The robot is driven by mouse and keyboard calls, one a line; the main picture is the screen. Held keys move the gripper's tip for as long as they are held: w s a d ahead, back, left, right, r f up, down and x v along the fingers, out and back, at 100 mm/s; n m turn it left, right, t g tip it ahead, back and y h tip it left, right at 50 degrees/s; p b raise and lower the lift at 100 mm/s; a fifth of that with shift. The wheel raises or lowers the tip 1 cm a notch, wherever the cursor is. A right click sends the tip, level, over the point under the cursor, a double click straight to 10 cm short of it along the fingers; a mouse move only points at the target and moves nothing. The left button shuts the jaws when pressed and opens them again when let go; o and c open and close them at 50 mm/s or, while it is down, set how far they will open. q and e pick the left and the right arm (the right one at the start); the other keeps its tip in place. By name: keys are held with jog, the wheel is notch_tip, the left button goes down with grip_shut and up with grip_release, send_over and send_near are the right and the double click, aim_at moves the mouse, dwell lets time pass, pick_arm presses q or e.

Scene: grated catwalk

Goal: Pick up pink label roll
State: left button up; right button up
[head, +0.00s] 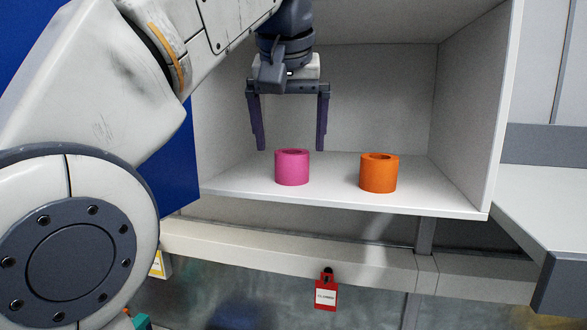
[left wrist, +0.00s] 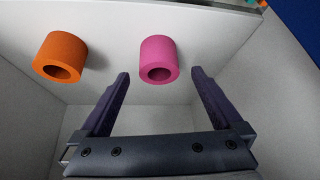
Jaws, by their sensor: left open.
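The pink label roll (head: 292,168) stands upright on the floor of a white open-fronted cubby, left of its middle. My left gripper (head: 290,148) is open and points down, with its fingers to either side of the roll's upper end and a little above it. In the left wrist view the pink roll (left wrist: 158,60) lies beyond and between the two open fingertips (left wrist: 160,75), apart from both. Nothing is between the fingers. My right gripper does not show.
An orange roll (head: 379,173) stands to the right on the same shelf (head: 440,200), and also shows in the left wrist view (left wrist: 60,57). The cubby's right wall (head: 465,110) and top enclose the space. A red tag (head: 326,292) hangs below. A grey ledge (head: 545,205) is at right.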

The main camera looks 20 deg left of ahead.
aim_at(292, 158)
pick_arm(q)
jog(key=shift+p+x, duration=0.4)
jog(key=shift+x, duration=2.3)
jog(key=shift+w, duration=0.1)
jog(key=c, duration=1.3)
jog(key=shift+r, duration=0.1)
jog(key=shift+c, duration=0.5)
jog(key=shift+r, duration=0.1)
